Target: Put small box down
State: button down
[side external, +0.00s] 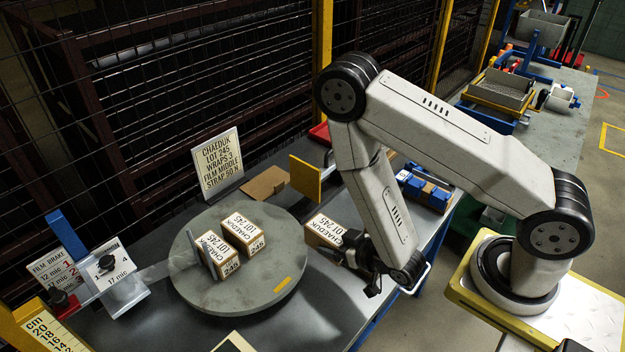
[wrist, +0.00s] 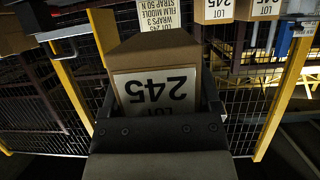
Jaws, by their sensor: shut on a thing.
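A small brown box (side external: 322,230) with a white "CHAEDUK LOT 245" label is held by my gripper (side external: 354,252), to the right of the round grey turntable (side external: 245,292). In the wrist view the small box (wrist: 160,88) sits between the two dark fingers of my gripper (wrist: 158,103), its "LOT 245" label upside down. Two like boxes, one at the left (side external: 218,255) and one at the right (side external: 242,232), stand close together on the turntable. I cannot tell how high the held box is above the table.
A sign (side external: 217,162) stands behind the turntable. A yellow upright plate (side external: 305,179) is behind the held box. A film brake with a clear plate (side external: 118,288) is at the left. Blue blocks (side external: 425,190) lie to the right. The turntable's front half is mostly clear.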

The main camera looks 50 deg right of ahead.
send_over(352, 291)
jog(key=shift+w+f, duration=0.1)
jog(key=shift+f, duration=0.55)
jog(key=shift+f, duration=2.85)
jog(key=shift+f, duration=1.9)
jog(key=shift+f, duration=0.1)
grip_release()
jog(key=shift+f, duration=0.1)
